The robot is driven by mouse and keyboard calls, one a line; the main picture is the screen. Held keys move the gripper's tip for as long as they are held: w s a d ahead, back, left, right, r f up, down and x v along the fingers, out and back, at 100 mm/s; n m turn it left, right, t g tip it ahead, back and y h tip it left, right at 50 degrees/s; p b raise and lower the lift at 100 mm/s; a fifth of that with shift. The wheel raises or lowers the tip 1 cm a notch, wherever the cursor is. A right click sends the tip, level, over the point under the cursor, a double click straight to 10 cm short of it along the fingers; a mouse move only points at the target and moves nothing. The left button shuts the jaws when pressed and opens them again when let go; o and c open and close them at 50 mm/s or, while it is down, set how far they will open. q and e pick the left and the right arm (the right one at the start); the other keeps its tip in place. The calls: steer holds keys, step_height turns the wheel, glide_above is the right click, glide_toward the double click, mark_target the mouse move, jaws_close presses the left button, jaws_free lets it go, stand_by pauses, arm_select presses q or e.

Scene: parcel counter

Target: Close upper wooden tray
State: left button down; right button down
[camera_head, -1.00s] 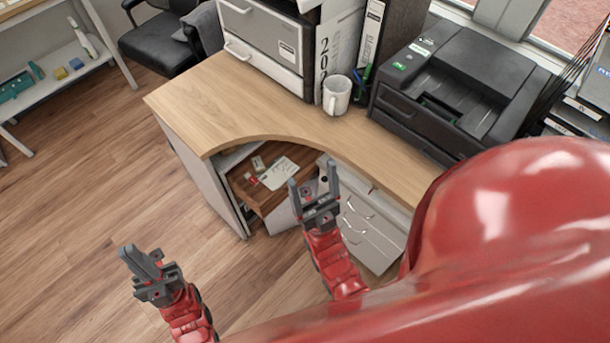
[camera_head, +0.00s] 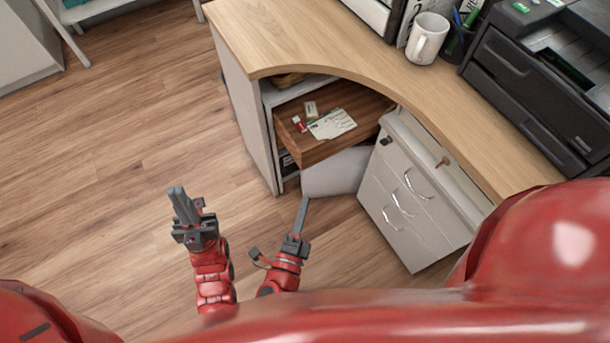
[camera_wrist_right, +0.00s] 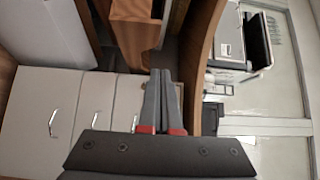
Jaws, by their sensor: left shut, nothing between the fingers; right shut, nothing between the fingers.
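The upper wooden tray (camera_head: 318,149) is pulled out from under the curved desk top in the head view. A paper and small items lie in it. In the right wrist view the tray (camera_wrist_right: 133,25) shows at the top, beyond the fingertips. My left gripper (camera_head: 180,190) is shut and empty over the floor, left of the tray and apart from it. My right gripper (camera_head: 304,200) is shut and empty, below and in front of the tray. In the right wrist view its closed fingers (camera_wrist_right: 160,75) point toward the tray without visible contact.
The desk top (camera_head: 300,45) overhangs the tray. A grey-white drawer cabinet (camera_head: 410,195) stands to the right of the tray. A pale panel (camera_head: 335,172) sits below the tray. A mug (camera_head: 427,40) and a black printer (camera_head: 530,85) stand on the desk. Floor at left is clear.

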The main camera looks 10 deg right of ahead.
mark_target(274, 118)
steer(key=shift+w+a+f+b+x, duration=0.1)
steer(key=shift+w+a+b+x, duration=0.25)
steer(key=shift+x, duration=1.75)
steer(key=shift+w+a+f+b+x, duration=0.15)
steer(key=shift+a+x, duration=0.4)
steer(key=shift+x, duration=1.5)
steer(key=shift+w+a+f+b+x, duration=0.15)
steer(key=shift+a+b+x, duration=0.25)
steer(key=shift+x, duration=1.7)
steer(key=shift+a+r, duration=0.1)
steer(key=shift+w, duration=0.1)
steer(key=w+a+b, duration=0.2)
steer(key=w, duration=0.3)
steer(key=w+a+b, duration=0.1)
steer(key=w+b, duration=0.1)
steer(key=w, duration=0.3)
steer(key=w+a+b, duration=0.2)
steer(key=w, duration=0.3)
steer(key=shift+w+a, duration=0.25)
steer(key=shift+a, duration=0.1)
steer(key=shift+w+a, duration=0.1)
steer(key=shift+w, duration=0.15)
steer(key=shift+w+r, duration=0.1)
steer(key=shift+r, duration=0.1)
steer(key=shift+a+r, duration=0.1)
